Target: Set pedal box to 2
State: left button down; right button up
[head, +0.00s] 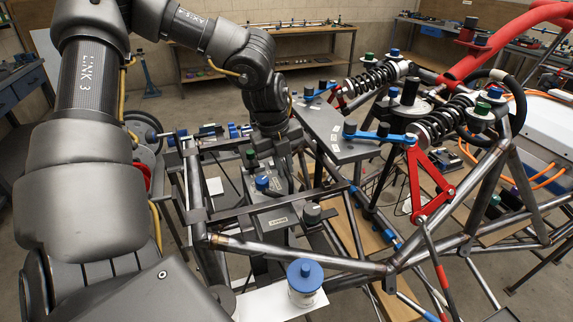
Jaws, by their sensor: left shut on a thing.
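The pedal box (281,222) is a dark grey unit with a small label, set between the frame tubes left of the picture's middle. A blue-capped knob (262,184), a green-capped knob (251,157) and a grey round knob (312,211) show on or beside it. My left gripper (277,158) reaches down from above over its far part. It is shut on a dark part of the pedal box; the fingers and the held part are hard to tell apart. The label is too small to read. My right gripper is out of view.
Steel chassis tubes (290,251) surround the pedal box. A grey plate (352,151) lies just right of my left gripper. A blue-capped jar (305,280) stands on a white plate in front. Black coil dampers (374,79) and red arms (425,187) stand to the right. Benches line the walls.

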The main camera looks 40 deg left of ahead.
aim_at(268, 182)
pick_arm(q)
jog(key=s+a, duration=0.1)
jog(key=s, duration=0.1)
jog(key=s+a, duration=0.1)
jog(key=s, duration=0.1)
jog(key=shift+a+r+b, duration=0.1)
jog(key=shift+b, duration=0.2)
jog(key=shift+w, duration=0.15)
jog(key=c, duration=1.9)
grip_release()
jog(key=shift+w, duration=0.1)
jog(key=o, duration=0.4)
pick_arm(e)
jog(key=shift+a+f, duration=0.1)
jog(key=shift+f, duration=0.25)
pick_arm(q)
jog(key=shift+o, duration=0.2)
notch_tip(268, 182, up, 10)
jog(key=s+b, duration=0.1)
jog(key=s, duration=0.1)
jog(key=shift+a+r, duration=0.25)
jog(key=shift+a, duration=0.15)
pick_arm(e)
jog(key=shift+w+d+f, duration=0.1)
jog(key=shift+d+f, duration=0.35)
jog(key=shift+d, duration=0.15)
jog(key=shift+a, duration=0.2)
